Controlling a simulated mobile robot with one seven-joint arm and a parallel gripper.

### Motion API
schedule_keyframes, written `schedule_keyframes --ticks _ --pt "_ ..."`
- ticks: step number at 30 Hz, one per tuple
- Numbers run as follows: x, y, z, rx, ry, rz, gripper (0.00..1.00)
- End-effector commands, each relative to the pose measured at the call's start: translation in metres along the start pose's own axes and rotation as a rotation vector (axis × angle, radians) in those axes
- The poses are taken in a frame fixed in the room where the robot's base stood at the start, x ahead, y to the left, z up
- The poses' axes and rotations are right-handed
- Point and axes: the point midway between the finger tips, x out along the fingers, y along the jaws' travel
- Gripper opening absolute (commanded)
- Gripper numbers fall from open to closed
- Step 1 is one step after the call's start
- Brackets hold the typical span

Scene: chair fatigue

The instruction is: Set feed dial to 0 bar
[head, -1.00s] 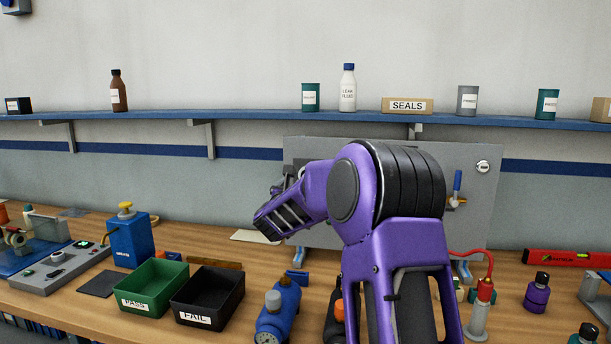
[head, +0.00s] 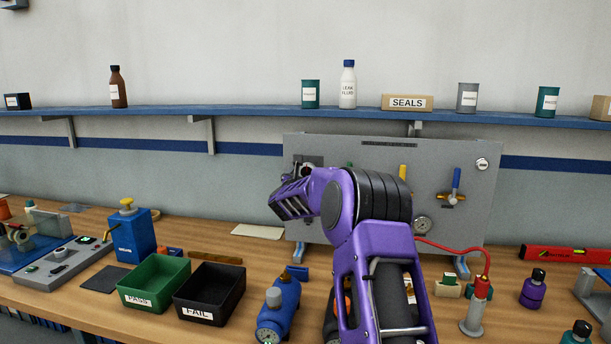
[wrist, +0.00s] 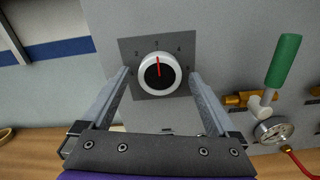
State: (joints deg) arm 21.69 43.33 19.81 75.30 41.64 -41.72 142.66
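The feed dial (wrist: 159,73) is a round knob with a white rim, a dark face and a red pointer line, on a dark square plate of the grey panel (head: 462,228). In the wrist view the pointer points nearly straight up, close to the mark 3. Numbers 2, 3 and 4 show around the top; the lower marks are hard to read. My gripper (wrist: 160,82) is open, with one finger at each side of the dial and none visibly touching it. In the head view my gripper (head: 282,207) is at the panel's left part and hides most of the dial.
A green-handled valve (wrist: 284,62) and a gauge (wrist: 273,130) are right of the dial. A blue-handled valve (head: 456,180) is farther right on the panel. Green (head: 154,283) and black bins (head: 209,293) and a blue bottle-like device (head: 278,308) stand on the bench in front.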

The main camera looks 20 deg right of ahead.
Motion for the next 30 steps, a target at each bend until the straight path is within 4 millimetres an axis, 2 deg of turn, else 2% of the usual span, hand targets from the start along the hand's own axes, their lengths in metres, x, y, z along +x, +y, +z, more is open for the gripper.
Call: schedule_keyframes --ticks 1,12,13,23,30 --pt "-0.0001 0.0 0.0001 0.0 0.0 0.0 0.83" --pt "-0.0002 0.0 0.0002 0.0 0.0 0.0 0.16" --pt "-0.0002 0.0 0.0003 0.0 0.0 0.0 0.13" --pt "-0.0005 0.0001 -0.0017 -0.054 0.0 0.001 0.13" --pt "-0.0006 0.0002 -0.0028 -0.207 -0.002 0.001 0.13"
